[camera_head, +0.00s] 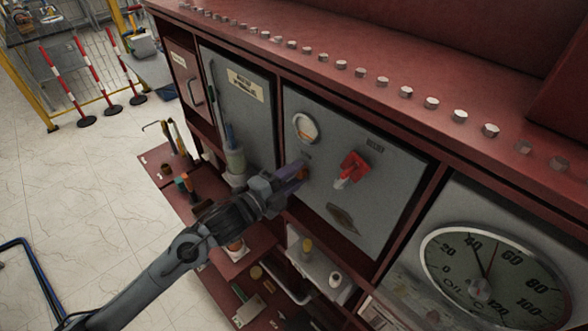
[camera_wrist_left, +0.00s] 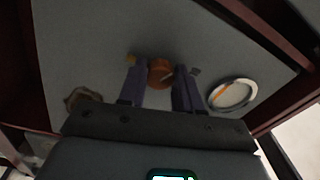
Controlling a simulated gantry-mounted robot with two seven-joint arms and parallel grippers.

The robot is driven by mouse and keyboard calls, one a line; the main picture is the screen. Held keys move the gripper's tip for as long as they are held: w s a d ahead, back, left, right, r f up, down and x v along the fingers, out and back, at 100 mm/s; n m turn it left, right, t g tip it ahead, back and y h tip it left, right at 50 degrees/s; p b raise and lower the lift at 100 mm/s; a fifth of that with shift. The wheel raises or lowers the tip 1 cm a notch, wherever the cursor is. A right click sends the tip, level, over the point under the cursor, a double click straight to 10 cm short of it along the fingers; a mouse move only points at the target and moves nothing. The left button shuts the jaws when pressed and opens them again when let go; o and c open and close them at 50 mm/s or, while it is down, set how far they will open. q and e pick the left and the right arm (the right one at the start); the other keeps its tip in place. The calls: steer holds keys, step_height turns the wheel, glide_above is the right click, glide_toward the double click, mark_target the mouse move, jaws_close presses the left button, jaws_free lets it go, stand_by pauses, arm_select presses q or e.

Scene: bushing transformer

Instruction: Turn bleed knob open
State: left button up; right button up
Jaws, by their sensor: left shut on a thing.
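The small orange-brown bleed knob (camera_wrist_left: 160,73) sits on the grey panel, between my left gripper's two purple fingers in the left wrist view. My left gripper (camera_wrist_left: 161,82) is shut on the knob, one finger on each side. In the head view my left gripper (camera_head: 296,174) reaches in from the lower left against the grey panel (camera_head: 385,200). There the fingers hide most of the knob, and only a bit of orange shows at their tips. My right gripper is in neither view.
A red handle (camera_head: 354,165) under the word RELIEF is just right of my gripper. A round ring window (camera_head: 305,127) is above it and a dark plate (camera_head: 342,217) below. A large oil dial (camera_head: 495,280) is at lower right. Shelves with small tools lie below my arm.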

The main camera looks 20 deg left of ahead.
arm_select(q)
steer(key=shift+n+p, duration=2)
steer(key=shift+n, duration=1.1)
steer(key=shift+f, duration=0.1)
steer(key=o, duration=1)
steer(key=shift+o, duration=0.2)
steer(key=shift+s, duration=0.1)
steer(key=b+v, duration=0.1)
steer(key=v, duration=0.9)
steer(key=shift+s+b, duration=0.3)
steer(key=shift+b, duration=0.1)
